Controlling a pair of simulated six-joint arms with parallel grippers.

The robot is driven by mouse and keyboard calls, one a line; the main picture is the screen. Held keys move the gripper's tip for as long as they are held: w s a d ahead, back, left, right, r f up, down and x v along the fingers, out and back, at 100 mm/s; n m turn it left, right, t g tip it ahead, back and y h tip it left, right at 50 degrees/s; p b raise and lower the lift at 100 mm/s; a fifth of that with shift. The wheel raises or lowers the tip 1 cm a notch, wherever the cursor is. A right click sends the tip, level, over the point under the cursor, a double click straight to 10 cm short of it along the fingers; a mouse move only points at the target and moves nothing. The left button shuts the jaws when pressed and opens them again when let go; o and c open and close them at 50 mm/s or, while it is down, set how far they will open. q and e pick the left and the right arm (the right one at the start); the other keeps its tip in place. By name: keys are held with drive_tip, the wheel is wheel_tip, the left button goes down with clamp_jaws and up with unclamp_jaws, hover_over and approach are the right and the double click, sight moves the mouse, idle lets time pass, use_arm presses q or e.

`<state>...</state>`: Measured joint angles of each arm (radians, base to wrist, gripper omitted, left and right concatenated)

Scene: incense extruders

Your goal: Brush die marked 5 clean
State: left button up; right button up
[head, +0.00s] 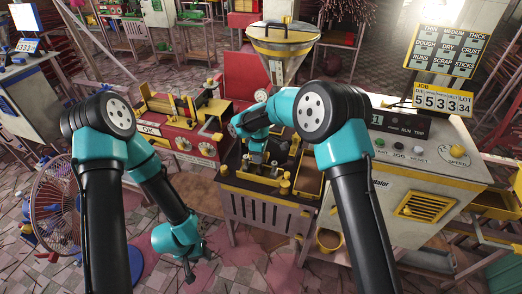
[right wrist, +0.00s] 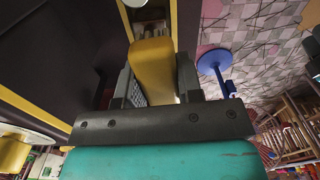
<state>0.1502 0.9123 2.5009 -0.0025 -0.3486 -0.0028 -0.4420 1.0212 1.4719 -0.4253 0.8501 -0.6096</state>
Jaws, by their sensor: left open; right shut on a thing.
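My right gripper (right wrist: 155,88) is shut on a yellow block-like handle (right wrist: 152,62) in the right wrist view. I cannot tell whether the handle belongs to a brush. In the head view my right arm reaches down over a black, yellow-edged bench (head: 265,197) in the middle, and its fingertips are hard to make out among the dark parts there. My left gripper (head: 189,268) hangs low, open and empty, over the floor left of the bench. I cannot pick out a die marked 5; any die is too small or hidden.
A red machine (head: 190,143) stands left of the bench, and a hopper with a yellow rim (head: 283,36) rises behind it. A pale control cabinet (head: 425,160) with buttons and a sign stands on the right. A fan (head: 55,205) stands at the left on the tiled floor.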

drive_tip(key=shift+f, duration=0.6)
drive_tip(key=shift+w+d+f, duration=0.2)
drive_tip(key=shift+w, duration=0.3)
drive_tip(key=shift+w+d+f, duration=0.15)
drive_tip(key=shift+w, duration=0.7)
drive_tip(key=shift+s+a+r, duration=0.1)
drive_tip(key=shift+s+a, duration=0.15)
drive_tip(key=shift+s, duration=0.15)
drive_tip(key=shift+s+a, duration=0.1)
drive_tip(key=shift+s, duration=0.85)
drive_tip(key=shift+w+d, duration=0.2)
drive_tip(key=shift+w, duration=0.45)
drive_tip(key=shift+w+d, duration=0.2)
drive_tip(key=shift+w, duration=0.4)
drive_tip(key=shift+s+a, duration=0.1)
drive_tip(key=shift+a, duration=0.1)
drive_tip(key=shift+s+a, duration=0.25)
drive_tip(key=shift+s, duration=0.9)
drive_tip(key=shift+w+d, duration=0.4)
drive_tip(key=shift+w, duration=0.35)
drive_tip(key=shift+w+d, duration=0.1)
drive_tip(key=shift+w, duration=0.6)
drive_tip(key=shift+s+a, duration=0.35)
drive_tip(key=shift+s, duration=0.25)
drive_tip(key=shift+s+a, duration=0.1)
drive_tip(key=shift+s, duration=0.6)
drive_tip(key=shift+s+r, duration=0.1)
drive_tip(key=shift+s, duration=0.05)
drive_tip(key=shift+r, duration=3.95)
